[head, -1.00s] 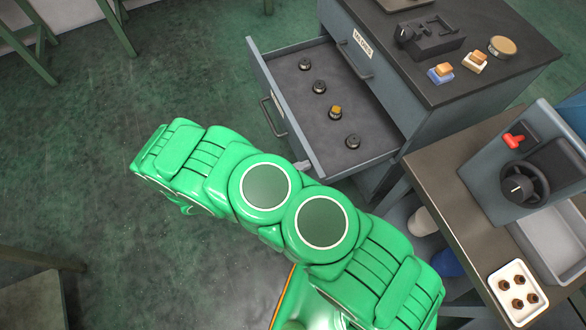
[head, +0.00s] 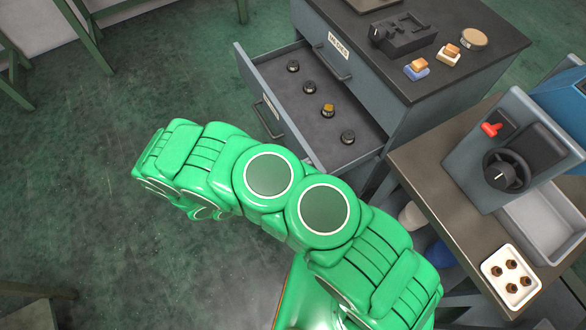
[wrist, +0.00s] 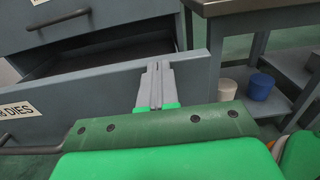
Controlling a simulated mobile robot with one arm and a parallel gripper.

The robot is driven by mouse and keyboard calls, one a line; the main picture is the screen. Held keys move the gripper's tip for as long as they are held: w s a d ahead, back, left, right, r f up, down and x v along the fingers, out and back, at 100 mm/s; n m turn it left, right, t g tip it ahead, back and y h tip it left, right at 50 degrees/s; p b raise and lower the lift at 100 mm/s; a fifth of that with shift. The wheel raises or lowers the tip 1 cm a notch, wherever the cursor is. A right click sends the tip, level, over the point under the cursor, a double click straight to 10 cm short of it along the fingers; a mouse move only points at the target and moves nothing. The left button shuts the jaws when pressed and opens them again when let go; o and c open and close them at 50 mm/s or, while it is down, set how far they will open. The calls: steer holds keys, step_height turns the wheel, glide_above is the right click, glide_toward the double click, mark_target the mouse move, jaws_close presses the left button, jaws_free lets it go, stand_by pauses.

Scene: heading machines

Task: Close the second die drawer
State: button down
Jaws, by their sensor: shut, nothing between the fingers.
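The second die drawer (head: 262,103) is pulled out from the grey cabinet (head: 400,122), below a closed drawer with a label. Several small dark dies stand in it, one with a yellowish top (head: 328,110). In the wrist view the drawer's front panel (wrist: 85,100) shows, with a label ending in "DIES" and a dark bar handle at left. My gripper (wrist: 155,72) is shut and empty. Its fingertips overlap the right part of the drawer front in the picture; I cannot tell whether they touch. In the head view my green arm hides the gripper.
A workbench (head: 430,178) right of the cabinet carries a grey machine with a black handwheel (head: 506,168) and a white tray (head: 490,268) of small brown parts. A white and a blue container (wrist: 260,87) stand under it. The floor (head: 80,200) left of my arm is clear.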

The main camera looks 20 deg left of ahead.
steer(key=x, duration=2.2)
steer(key=shift+w+d, duration=0.15)
steer(key=shift+d, duration=0.05)
steer(key=shift+a, duration=0.1)
